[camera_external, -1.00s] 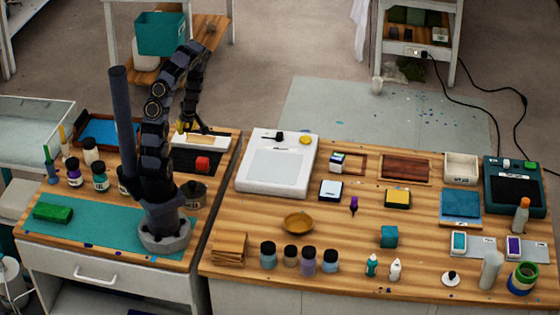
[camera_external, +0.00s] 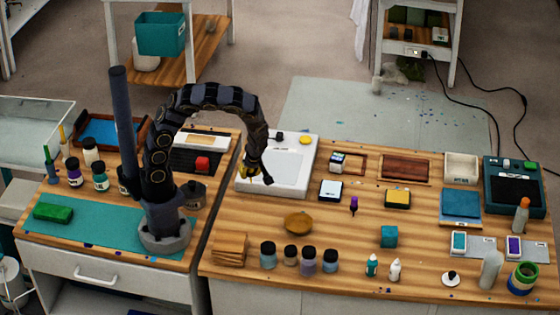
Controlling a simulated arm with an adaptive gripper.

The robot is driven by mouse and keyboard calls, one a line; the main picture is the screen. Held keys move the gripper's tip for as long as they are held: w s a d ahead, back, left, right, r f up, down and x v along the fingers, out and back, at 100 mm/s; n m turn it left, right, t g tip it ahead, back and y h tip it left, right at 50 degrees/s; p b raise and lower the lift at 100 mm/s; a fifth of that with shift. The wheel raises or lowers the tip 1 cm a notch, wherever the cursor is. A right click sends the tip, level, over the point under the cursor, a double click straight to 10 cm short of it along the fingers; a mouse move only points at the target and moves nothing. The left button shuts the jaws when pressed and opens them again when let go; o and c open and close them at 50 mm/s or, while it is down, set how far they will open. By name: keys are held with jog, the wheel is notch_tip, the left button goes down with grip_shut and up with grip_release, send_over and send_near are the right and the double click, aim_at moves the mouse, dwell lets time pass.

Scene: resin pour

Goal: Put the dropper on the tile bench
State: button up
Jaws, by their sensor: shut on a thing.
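My gripper (camera_external: 256,174) hangs over the left part of the white flat-topped device on the right-hand wooden bench (camera_external: 340,235). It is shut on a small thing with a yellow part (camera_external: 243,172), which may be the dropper. The thing is too small and too covered by the fingers to name for certain. I cannot tell whether it touches the white device below. No label shows which surface is the tile bench; the left bench (camera_external: 190,262) has a teal mat.
The white device (camera_external: 300,185) carries a black item and a yellow disc. A brown dish (camera_external: 298,223), several jars and small bottles stand near the front of the right bench. A purple-topped item (camera_external: 353,204) stands mid-bench. Bare wood lies around the dish.

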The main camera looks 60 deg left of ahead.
jog(key=shift+s+d, duration=0.1)
jog(key=shift+d, duration=0.25)
jog(key=shift+f, duration=4.05)
jog(key=o, duration=0.7)
jog(key=shift+f, duration=0.1)
jog(key=w+v, duration=0.1)
jog(key=v, duration=1.1)
jog(key=s+a+r+m+g+h, duration=0.1)
jog(key=s+a+r+m, duration=0.1)
jog(key=s+r+m, duration=0.3)
jog(key=s+a+r+m+h, duration=0.2)
jog(key=s+r+m, duration=0.3)
jog(key=s+r, duration=0.1)
jog(key=s+a+r+m+g+h, duration=0.1)
jog(key=s+a+r+m, duration=0.1)
jog(key=s+r+m, duration=0.3)
jog(key=shift+s+r+m+g, duration=0.2)
jog(key=shift+s+r, duration=0.15)
jog(key=shift+s, duration=0.45)
jog(key=shift+s+r+m+g, duration=0.1)
jog(key=shift+s+r+m, duration=0.2)
jog(key=shift+s, duration=0.5)
